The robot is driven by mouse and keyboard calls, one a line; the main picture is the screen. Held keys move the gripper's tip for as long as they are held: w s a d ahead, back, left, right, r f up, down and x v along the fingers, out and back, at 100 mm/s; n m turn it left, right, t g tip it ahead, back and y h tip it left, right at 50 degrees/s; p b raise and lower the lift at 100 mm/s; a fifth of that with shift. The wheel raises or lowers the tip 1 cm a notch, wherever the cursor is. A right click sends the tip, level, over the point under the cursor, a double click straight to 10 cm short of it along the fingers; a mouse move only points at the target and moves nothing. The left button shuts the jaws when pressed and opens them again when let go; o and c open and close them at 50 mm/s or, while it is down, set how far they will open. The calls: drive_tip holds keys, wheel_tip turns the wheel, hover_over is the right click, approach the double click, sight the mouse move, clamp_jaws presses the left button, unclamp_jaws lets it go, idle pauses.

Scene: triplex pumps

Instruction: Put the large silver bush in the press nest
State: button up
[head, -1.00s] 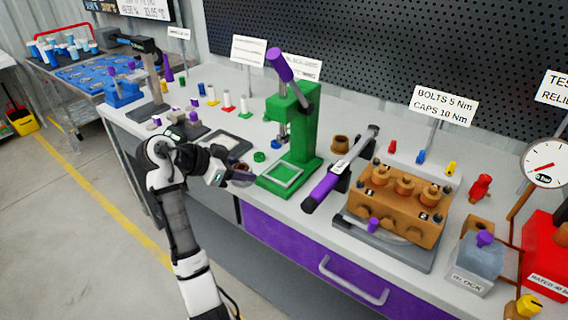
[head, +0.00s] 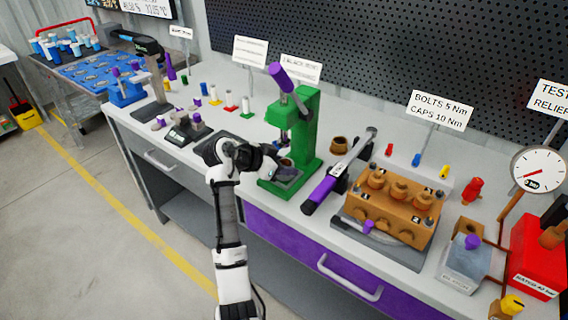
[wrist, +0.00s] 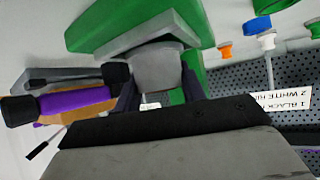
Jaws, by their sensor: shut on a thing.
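My gripper (head: 284,174) is at the base of the green arbor press (head: 306,130), over the grey press nest (head: 292,185). In the wrist view my gripper (wrist: 158,92) is shut on the large silver bush (wrist: 156,68), a wide grey cylinder between the two fingers. The grey frame of the nest (wrist: 135,38) lies just beyond the bush, with the green press base (wrist: 95,25) around it. Whether the bush touches the nest I cannot tell. My gripper hides most of the bush and part of the nest in the head view.
A purple-handled torque wrench (head: 322,190) and a brown ring (head: 339,144) lie right of the press. The brown pump block (head: 392,205) stands further right. A dark tray (head: 212,150) and small coloured parts are to the left. The press ram (head: 284,138) hangs above the nest.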

drive_tip(key=o, duration=1.2)
drive_tip(key=shift+f, duration=0.45)
drive_tip(key=shift+c, duration=0.2)
drive_tip(key=shift+r, duration=0.1)
drive_tip(key=b+v, duration=0.3)
drive_tip(key=v, duration=0.9)
drive_tip(key=shift+w+a+r, duration=0.1)
